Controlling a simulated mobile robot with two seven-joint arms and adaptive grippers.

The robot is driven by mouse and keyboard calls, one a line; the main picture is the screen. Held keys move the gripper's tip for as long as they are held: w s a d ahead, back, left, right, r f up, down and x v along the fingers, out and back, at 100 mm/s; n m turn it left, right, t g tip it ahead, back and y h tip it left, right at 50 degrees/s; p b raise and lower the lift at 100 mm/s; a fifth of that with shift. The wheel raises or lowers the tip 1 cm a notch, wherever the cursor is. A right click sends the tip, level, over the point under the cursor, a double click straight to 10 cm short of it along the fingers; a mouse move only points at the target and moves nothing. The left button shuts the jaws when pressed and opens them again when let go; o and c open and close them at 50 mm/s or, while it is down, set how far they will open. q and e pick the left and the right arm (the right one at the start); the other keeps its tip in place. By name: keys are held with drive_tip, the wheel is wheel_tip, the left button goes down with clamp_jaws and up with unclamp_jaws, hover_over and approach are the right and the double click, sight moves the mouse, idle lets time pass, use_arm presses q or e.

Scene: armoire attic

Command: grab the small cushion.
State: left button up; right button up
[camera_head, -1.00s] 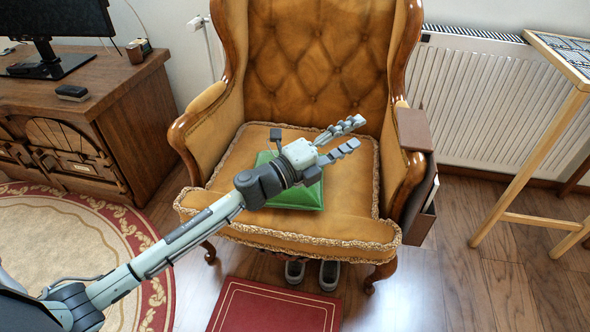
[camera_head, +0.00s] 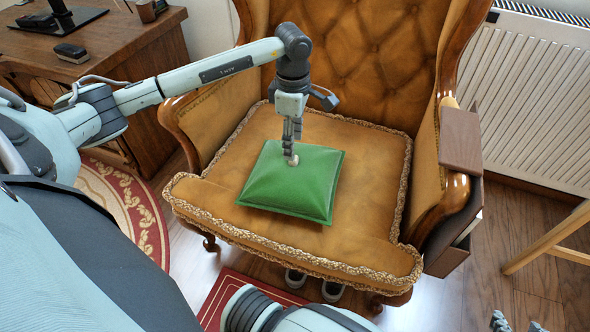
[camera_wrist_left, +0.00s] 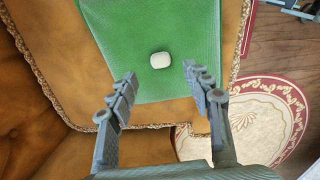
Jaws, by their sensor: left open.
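The small green cushion (camera_head: 310,185) lies flat on the seat of the tan armchair (camera_head: 350,240). It has a pale button in its middle. My left gripper (camera_head: 292,152) points down over the cushion. In the left wrist view the left gripper (camera_wrist_left: 160,74) is open and empty, with the green cushion (camera_wrist_left: 120,35) beyond its two fingers. The pale button (camera_wrist_left: 160,60) shows between the fingertips. Whether the fingertips touch the cushion is unclear. The fingertips of my right gripper (camera_head: 517,324) show apart at the bottom right edge, away from the chair.
The chair's armrests (camera_head: 452,195) rise on both sides of the seat. A brown box-like holder (camera_head: 460,145) hangs on the right armrest. A wooden desk (camera_head: 110,55) stands at the left, a radiator (camera_head: 530,95) behind at the right. The seat around the cushion is clear.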

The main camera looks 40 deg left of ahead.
sight(294, 171)
use_arm(q)
wheel_tip(294, 171, down, 5)
drive_tip(key=shift+d+r, duration=0.1)
clamp_jaws()
idle(0.4)
